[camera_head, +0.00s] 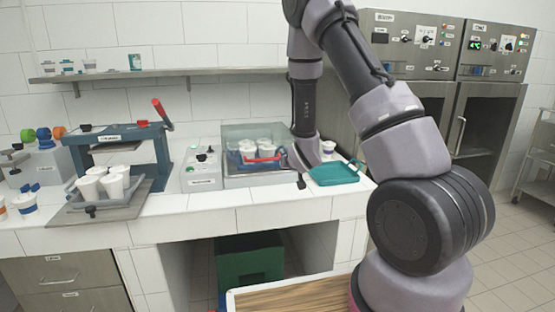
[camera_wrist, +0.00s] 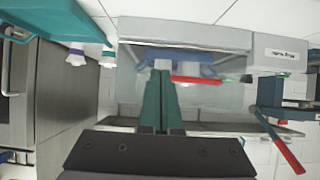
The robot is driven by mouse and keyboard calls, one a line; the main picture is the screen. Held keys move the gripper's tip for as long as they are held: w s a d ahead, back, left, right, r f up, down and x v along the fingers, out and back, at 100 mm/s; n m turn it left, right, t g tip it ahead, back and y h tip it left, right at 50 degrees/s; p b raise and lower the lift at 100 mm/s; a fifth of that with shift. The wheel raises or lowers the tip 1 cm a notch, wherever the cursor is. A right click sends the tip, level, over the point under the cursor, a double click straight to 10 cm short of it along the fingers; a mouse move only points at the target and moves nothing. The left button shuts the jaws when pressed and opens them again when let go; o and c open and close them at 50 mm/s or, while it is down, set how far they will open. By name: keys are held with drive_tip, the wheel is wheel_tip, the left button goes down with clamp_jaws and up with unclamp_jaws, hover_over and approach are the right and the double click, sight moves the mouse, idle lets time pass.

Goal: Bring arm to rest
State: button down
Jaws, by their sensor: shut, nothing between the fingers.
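My arm (camera_head: 400,140) reaches down from the top of the head view, and its wrist end is bent toward the counter at the right side of the clear-covered machine (camera_head: 236,174). My gripper (camera_wrist: 162,70) shows in the wrist view with its two dark green fingers together and nothing between them. The fingers point toward the machine, which also fills the middle of the wrist view (camera_wrist: 190,32). I cannot tell how far apart the fingertips and the machine are. In the head view the fingertips are not clearly visible.
White cups (camera_head: 262,146) stand in a red-handled holder (camera_head: 262,159) inside the machine. A teal tray (camera_head: 335,174) lies on the counter to its right. A press with a red lever (camera_head: 162,112) and a tray of cups (camera_head: 104,184) stand left. A shelf (camera_head: 170,74) runs above.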

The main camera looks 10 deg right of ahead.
drive_tip(key=s+d+r+m+g, duration=0.15)
drive_tip(key=s+r, duration=0.35)
drive_tip(key=r, duration=0.6)
drive_tip(key=s+d+r+m+g, duration=0.1)
drive_tip(key=s+r+m, duration=0.1)
drive_tip(key=s+r, duration=0.6)
drive_tip(key=s+r+g+y, duration=0.1)
drive_tip(key=s+r, duration=0.5)
drive_tip(key=s, duration=0.4)
drive_tip(key=s+a+r+g+y, duration=0.1)
drive_tip(key=s+r, duration=0.5)
drive_tip(key=s, duration=0.5)
drive_tip(key=shift+s+a, duration=0.2)
drive_tip(key=shift+a, duration=0.05)
drive_tip(key=shift+m, duration=0.35)
